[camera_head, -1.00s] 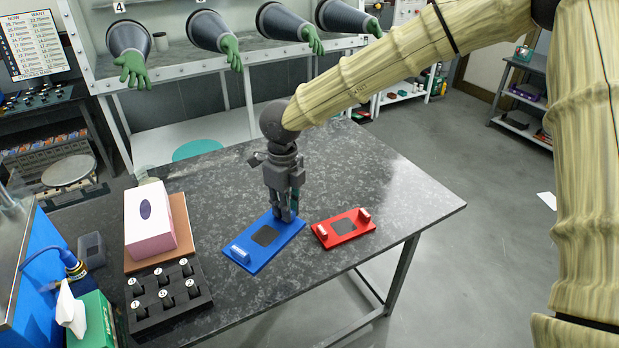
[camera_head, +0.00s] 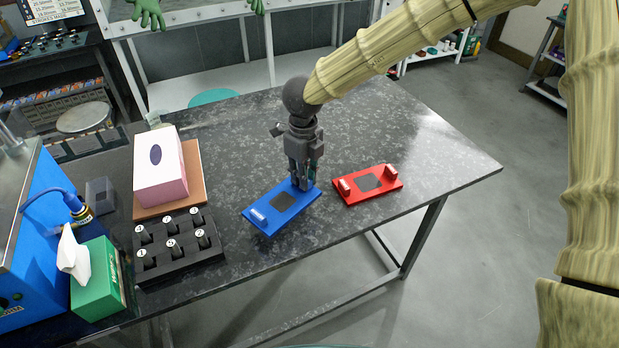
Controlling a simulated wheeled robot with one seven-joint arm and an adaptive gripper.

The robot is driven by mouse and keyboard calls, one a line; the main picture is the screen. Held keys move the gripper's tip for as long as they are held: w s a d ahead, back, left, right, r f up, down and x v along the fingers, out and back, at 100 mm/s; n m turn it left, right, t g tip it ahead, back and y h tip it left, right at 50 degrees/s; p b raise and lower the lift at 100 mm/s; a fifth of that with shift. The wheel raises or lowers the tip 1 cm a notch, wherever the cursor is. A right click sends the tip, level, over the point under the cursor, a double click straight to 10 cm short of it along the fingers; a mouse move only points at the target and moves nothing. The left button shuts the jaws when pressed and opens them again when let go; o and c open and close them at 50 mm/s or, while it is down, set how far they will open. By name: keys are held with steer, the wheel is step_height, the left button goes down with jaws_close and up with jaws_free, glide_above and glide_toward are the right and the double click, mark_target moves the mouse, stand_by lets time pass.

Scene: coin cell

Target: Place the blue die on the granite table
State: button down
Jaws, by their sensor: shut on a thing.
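The blue die (camera_head: 281,208) is a flat blue plate with a dark square in its middle and a pale block near its left end. It lies on or just above the granite table (camera_head: 385,130); I cannot tell if it touches. My gripper (camera_head: 302,184) points down at the plate's far right end and is shut on a part there. The fingers hide that part. The red die (camera_head: 368,184), a like plate with a dark square and raised end blocks, lies to the right, apart from the blue one.
A tissue box (camera_head: 162,182) on a brown board and a black holder (camera_head: 178,250) with numbered items stand to the left. A green tissue box (camera_head: 99,280) and blue machine (camera_head: 45,235) are further left. The table's back and right are clear.

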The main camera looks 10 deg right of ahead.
steer(key=shift+s+f, duration=0.1)
steer(key=shift+f, duration=1)
steer(key=shift+f+p, duration=0.55)
steer(key=shift+f, duration=1.1)
steer(key=c, duration=1.4)
jaws_free()
steer(key=shift+f, duration=0.1)
steer(key=shift+d, duration=0.1)
step_height(320, 180, up, 12)
steer(key=shift+r+b, duration=0.1)
steer(key=shift+b, duration=1)
